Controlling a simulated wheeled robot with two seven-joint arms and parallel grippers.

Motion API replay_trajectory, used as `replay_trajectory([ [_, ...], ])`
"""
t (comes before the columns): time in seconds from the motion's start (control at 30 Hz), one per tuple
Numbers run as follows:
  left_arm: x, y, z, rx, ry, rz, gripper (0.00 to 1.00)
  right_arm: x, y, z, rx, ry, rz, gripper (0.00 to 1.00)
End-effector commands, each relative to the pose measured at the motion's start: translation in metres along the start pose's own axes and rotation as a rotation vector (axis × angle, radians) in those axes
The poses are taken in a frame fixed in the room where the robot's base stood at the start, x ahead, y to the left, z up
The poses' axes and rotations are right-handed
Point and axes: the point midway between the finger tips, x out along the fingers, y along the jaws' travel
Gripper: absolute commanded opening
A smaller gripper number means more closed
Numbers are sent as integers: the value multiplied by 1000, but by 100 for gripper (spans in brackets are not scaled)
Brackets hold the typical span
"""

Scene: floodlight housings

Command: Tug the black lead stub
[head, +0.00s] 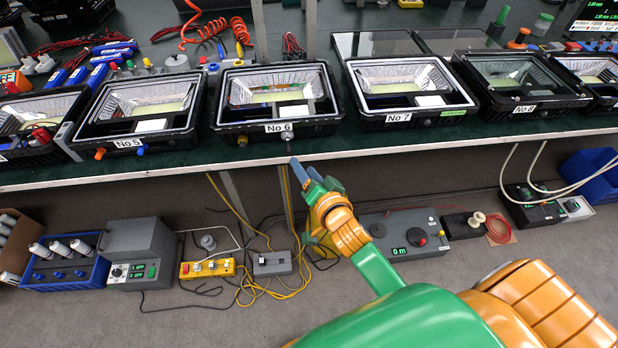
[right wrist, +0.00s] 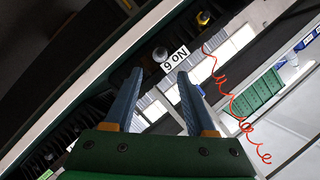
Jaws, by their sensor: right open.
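The housing labelled No 6 (head: 322,128) sits at the table's front edge, with a grey gland (head: 287,137) on its front wall. A short dark stub (head: 290,150) shows just below that gland; its end is hard to make out. In the right wrist view the gland (right wrist: 160,53) lies ahead of and between the fingertips, beside the No 6 label. My right gripper (head: 304,165) is open, its blue fingers just below and right of the stub in the head view. Nothing shows between the fingers (right wrist: 159,76) in the wrist view. My left gripper is out of view.
Housings No 5 (head: 87,143), No 7 (head: 356,116) and No 8 (head: 487,112) stand along the table edge (head: 420,143). A red coiled hose (head: 190,30) lies behind. Grey boxes, yellow cables and a blue bin (head: 590,175) are below on the floor.

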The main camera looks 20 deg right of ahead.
Motion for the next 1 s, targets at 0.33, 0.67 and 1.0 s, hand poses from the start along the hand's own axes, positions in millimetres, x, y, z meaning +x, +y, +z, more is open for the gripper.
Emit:
replay_trajectory([
  [0.33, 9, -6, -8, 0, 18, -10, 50, 59, 1, 1, 2, 0, -1, 56],
  [0.67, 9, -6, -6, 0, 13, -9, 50, 68, 0, 0, 3, -1, 0, 56],
  [1.0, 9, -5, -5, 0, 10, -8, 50, 68, 0, 0, 2, -1, 0, 0],
])
